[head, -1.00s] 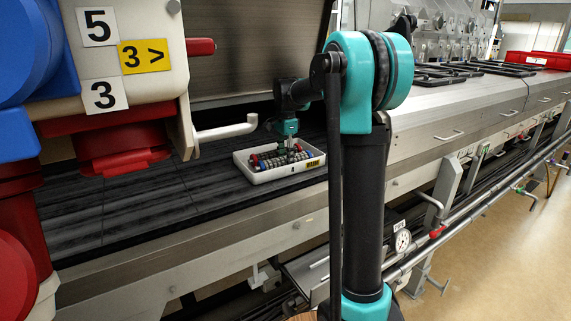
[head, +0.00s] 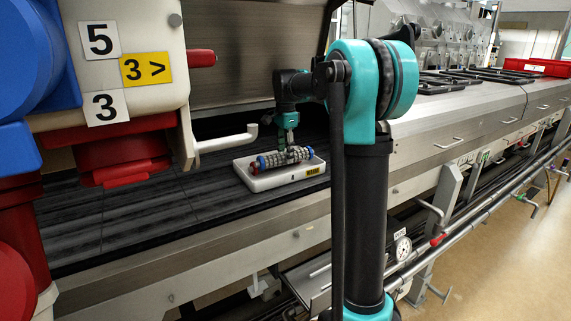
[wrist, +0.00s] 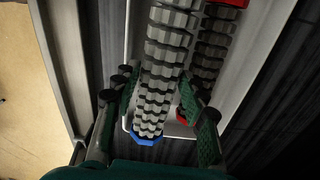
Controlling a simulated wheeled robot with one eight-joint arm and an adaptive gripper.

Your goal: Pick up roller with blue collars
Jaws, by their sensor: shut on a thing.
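The roller with blue collars (head: 270,160) is grey and ribbed and is held slightly above the white tray (head: 260,184). In the wrist view the roller (wrist: 163,62) runs away from the camera, and one blue collar shows at its near end. My gripper (head: 289,146) is shut on the roller near its middle. In the wrist view the green finger pads of my gripper (wrist: 160,97) lie on either side of it. The roller's far end is out of that view.
A roller with red collars (wrist: 215,42) lies in the tray beside the held one. The tray stands on a dark belt (head: 150,205) near the machine's metal front edge. A white handle (head: 228,141) and red-and-white machinery (head: 125,160) stand to the left.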

